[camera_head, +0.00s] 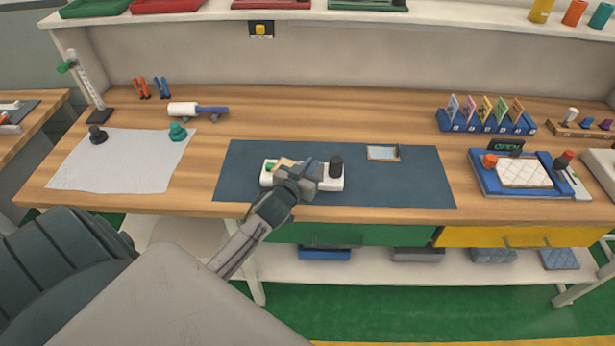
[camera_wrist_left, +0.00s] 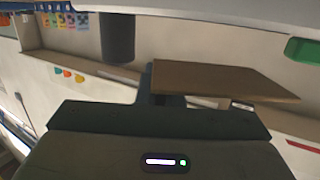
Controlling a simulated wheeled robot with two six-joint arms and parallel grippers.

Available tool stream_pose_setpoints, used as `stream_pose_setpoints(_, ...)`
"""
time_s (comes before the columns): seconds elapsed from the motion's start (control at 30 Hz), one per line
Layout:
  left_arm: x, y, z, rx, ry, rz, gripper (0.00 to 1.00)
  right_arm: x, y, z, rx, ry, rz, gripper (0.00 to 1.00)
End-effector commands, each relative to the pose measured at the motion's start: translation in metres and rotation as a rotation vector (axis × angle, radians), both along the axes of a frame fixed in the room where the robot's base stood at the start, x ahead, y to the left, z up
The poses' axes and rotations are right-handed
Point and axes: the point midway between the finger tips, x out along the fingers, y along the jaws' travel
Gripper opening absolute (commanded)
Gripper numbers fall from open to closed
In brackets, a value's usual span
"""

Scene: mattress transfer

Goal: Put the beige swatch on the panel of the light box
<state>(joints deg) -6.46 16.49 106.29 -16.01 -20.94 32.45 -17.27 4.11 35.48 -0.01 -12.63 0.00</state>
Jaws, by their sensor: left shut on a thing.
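The beige swatch (camera_wrist_left: 225,80) is a thin flat plate held in my left gripper (camera_wrist_left: 160,95) in the left wrist view. In the head view a beige edge of the swatch (camera_head: 285,161) shows beside my left gripper (camera_head: 297,170), over the white light box (camera_head: 326,185). The light box has a green button (camera_head: 269,168) at its left end and a dark upright cylinder (camera_head: 336,165) at its right end. My gripper and wrist hide most of its panel, so I cannot tell whether the swatch touches it. My right gripper is not in view.
The box stands on a dark blue mat (camera_head: 420,180) with a small framed plate (camera_head: 383,153) behind it. A blue swatch rack (camera_head: 485,124) and a blue tray with a white quilted pad (camera_head: 525,174) stand right. A pale cloth (camera_head: 120,160) lies left.

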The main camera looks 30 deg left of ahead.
Motion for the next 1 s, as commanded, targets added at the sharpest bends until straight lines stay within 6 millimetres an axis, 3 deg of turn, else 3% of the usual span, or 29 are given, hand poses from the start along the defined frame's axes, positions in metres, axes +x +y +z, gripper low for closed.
stream_pose_setpoints(0.17,0.001,0.008,-0.003,-0.001,0.000,0.000,0.00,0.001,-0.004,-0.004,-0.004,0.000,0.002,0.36)
stream_pose_setpoints(0.5,0.001,0.007,-0.038,-0.001,0.001,-0.001,0.00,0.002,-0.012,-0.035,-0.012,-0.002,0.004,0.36)
stream_pose_setpoints(0.9,0.001,0.007,-0.041,-0.001,0.001,-0.001,0.00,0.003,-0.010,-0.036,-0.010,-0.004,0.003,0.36)
stream_pose_setpoints(1.0,0.001,0.007,-0.039,-0.001,0.001,-0.001,0.22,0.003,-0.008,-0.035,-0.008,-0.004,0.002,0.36)
